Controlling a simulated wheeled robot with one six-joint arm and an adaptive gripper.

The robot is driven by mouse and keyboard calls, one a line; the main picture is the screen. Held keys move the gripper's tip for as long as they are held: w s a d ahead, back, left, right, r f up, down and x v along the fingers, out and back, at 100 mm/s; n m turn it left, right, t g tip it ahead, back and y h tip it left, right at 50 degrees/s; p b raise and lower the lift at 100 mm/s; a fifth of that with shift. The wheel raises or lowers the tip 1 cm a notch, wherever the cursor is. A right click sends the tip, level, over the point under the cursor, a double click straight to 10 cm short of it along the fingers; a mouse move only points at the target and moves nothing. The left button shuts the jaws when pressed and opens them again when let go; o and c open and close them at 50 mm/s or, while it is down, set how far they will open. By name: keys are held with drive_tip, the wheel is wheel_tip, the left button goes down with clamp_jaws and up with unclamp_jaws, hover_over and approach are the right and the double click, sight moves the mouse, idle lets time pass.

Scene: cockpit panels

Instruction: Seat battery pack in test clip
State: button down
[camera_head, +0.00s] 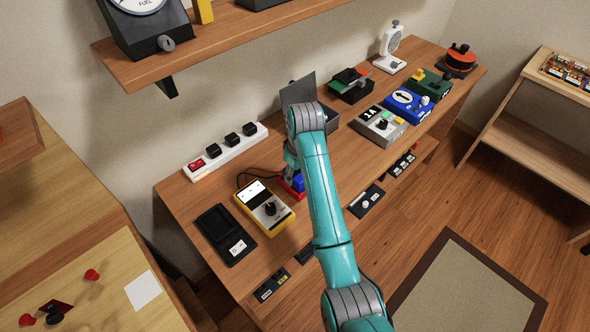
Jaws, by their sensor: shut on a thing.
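My gripper (291,170) points down over the bench beside the yellow meter, partly hidden by my teal arm. It is shut on a small blue block (298,184), which looks like the battery pack. The block is at a red piece (287,190) on the bench, which may be the test clip. My arm covers their right side. I cannot tell whether the blue block is inside the red piece, resting on it or just above it. The yellow meter (265,208), with a lit screen and black dial, stands just left, a dark lead behind it.
A black tray (222,232) lies left of the meter, and a white power strip (226,151) behind it. A grey box (380,126) and a blue box (408,104) stand to the right. A shelf (215,42) overhangs the back left.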

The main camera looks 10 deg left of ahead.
idle(0.3)
drive_tip(key=c, duration=0.5)
unclamp_jaws()
drive_tip(key=shift+f, duration=0.1)
drive_tip(key=shift+c, duration=0.2)
